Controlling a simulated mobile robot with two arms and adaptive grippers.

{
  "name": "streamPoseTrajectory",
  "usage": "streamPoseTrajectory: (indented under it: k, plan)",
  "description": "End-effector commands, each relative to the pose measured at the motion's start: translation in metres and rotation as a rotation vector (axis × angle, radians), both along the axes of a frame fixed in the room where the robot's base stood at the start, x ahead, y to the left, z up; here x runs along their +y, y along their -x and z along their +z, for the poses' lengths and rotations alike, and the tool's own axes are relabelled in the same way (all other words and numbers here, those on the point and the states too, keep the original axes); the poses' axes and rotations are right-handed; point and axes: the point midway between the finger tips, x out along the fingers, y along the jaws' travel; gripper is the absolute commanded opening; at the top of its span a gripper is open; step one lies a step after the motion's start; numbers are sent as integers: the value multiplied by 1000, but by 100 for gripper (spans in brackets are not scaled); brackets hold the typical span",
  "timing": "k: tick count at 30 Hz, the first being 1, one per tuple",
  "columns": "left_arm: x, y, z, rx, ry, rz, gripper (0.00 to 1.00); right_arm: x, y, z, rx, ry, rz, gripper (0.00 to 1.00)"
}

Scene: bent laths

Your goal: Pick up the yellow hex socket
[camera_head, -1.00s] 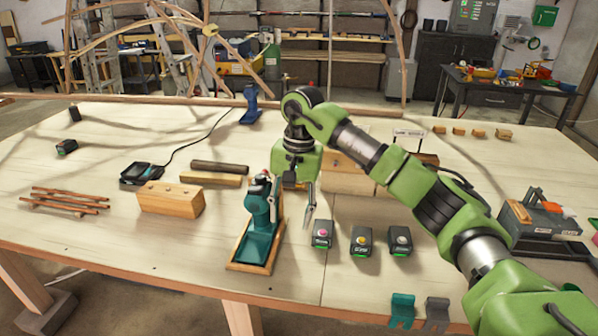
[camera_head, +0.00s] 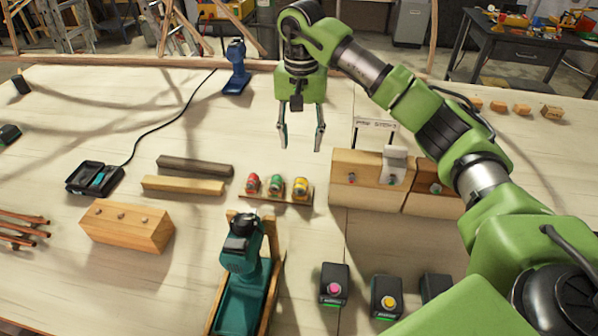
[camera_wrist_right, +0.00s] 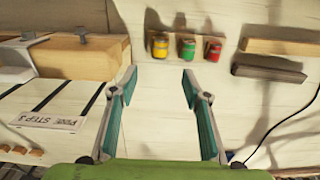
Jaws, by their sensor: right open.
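The yellow hex socket (camera_head: 300,187) stands at the right end of a short row on a small wooden strip, beside a green socket (camera_head: 274,186) and a red socket (camera_head: 252,183). In the right wrist view the yellow socket (camera_wrist_right: 160,46) is the leftmost of the three, beyond the fingertips. My right gripper (camera_head: 302,143) is open and empty, pointing down above the table, behind the row in the head view. In the right wrist view its two fingers (camera_wrist_right: 159,75) are spread wide, with bare table between them. My left gripper is not in view.
Wooden blocks with bolts (camera_head: 368,172) stand right of the sockets. Two bars (camera_head: 183,186) lie to the left. A teal drill (camera_head: 243,262) in a wooden holder stands in front, near several dark boxes with coloured buttons (camera_head: 334,286). A blue tool (camera_head: 236,68) stands behind.

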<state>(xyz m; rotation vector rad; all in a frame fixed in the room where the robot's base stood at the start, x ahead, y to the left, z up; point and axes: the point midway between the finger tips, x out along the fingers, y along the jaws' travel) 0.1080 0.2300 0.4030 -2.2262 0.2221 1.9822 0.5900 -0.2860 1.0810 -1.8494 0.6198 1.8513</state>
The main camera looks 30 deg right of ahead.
Motion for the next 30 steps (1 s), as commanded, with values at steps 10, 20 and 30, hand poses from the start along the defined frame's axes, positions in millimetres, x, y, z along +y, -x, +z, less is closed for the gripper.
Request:
streamPoseTrajectory:
  k: [10, 20, 30]
  plan:
    - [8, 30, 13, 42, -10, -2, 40, 1, 2, -50, 5, 0, 0, 44]
    - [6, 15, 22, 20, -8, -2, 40, 1, 1, -87, 1, 0, 0, 44]
    - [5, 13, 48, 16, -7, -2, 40, 8, 10, -125, 5, -2, -1, 44]
